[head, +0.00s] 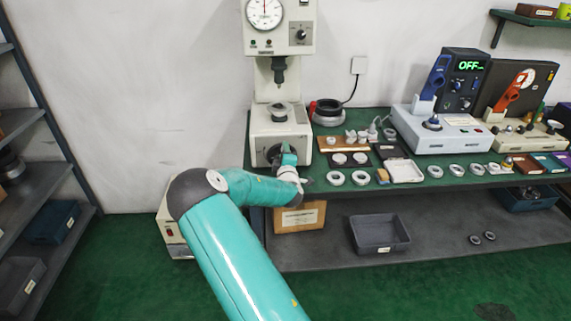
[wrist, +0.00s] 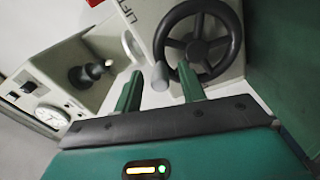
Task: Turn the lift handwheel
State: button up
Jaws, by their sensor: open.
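The lift handwheel (wrist: 229,42) is a black spoked wheel on the front of a pale machine marked LIFT, at the upper right of the wrist view. A grey crank knob (wrist: 160,78) stands out from its left rim. My gripper (wrist: 160,88) is open, its two green fingers pointing at the wheel. In the picture the knob lies between the fingers; I cannot tell whether they touch it. In the head view my gripper (head: 288,160) is at the machine's lower front. The wheel is mostly hidden there behind my gripper and arm.
The machine (head: 279,30) has a dial at the top and a spindle above a small platform. A green bench (head: 450,180) to its right carries several rings, trays and instruments. A grey bin (head: 380,233) sits on the lower shelf. A shelf rack (head: 30,160) stands at left.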

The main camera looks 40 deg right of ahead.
jog(key=v, duration=1.3)
jog(key=s+a+r+m+g+y, duration=0.25)
jog(key=a+r+m+y, duration=0.2)
jog(key=a, duration=0.55)
jog(key=s+a+r+m+g+y, duration=0.25)
jog(key=a+m+g, duration=0.2)
jog(key=a, duration=0.45)
jog(key=s+a+r+g+y, duration=0.1)
jog(key=s+a+r, duration=0.4)
jog(key=s, duration=0.5)
jog(key=s+a+r+g+y, duration=0.1)
jog(key=s+a+r+y, duration=0.1)
jog(key=s+a+r, duration=0.3)
jog(key=s+a, duration=0.3)
jog(key=s, duration=0.2)
jog(key=shift+s+a+g, duration=0.15)
jog(key=shift+a+g, duration=0.2)
jog(key=shift+g, duration=0.05)
